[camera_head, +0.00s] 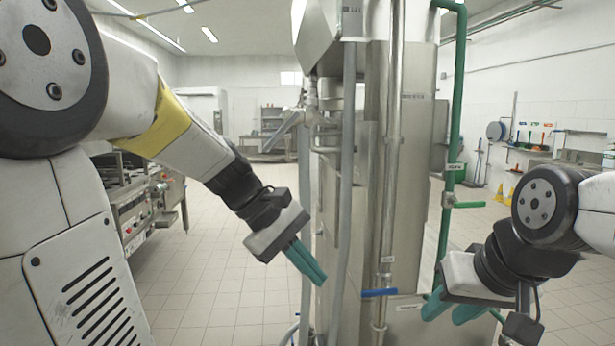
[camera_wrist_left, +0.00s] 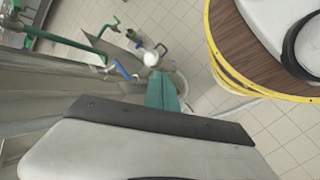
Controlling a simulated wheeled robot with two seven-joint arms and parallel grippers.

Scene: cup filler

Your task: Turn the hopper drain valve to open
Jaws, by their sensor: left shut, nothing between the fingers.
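A blue lever handle (camera_head: 379,292) sits level across a vertical steel pipe (camera_head: 388,180) at the front of the steel machine. It also shows in the left wrist view (camera_wrist_left: 121,69). A green lever handle (camera_head: 468,205) is on the green pipe to the right. The labels are too small to read, so I cannot tell which is the hopper drain valve. My left gripper (camera_head: 322,282) is shut and empty, left of the blue handle and apart from it. In the left wrist view its teal fingers (camera_wrist_left: 162,90) point toward the handle's area. My right gripper (camera_head: 442,314) is open and empty, right of the blue handle.
The steel machine body (camera_head: 335,210) stands in the middle, with a grey vertical pipe (camera_head: 346,170) between my left gripper and the blue handle's pipe. The green pipe (camera_head: 452,110) runs down on the right. The tiled floor (camera_head: 215,260) on the left is clear.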

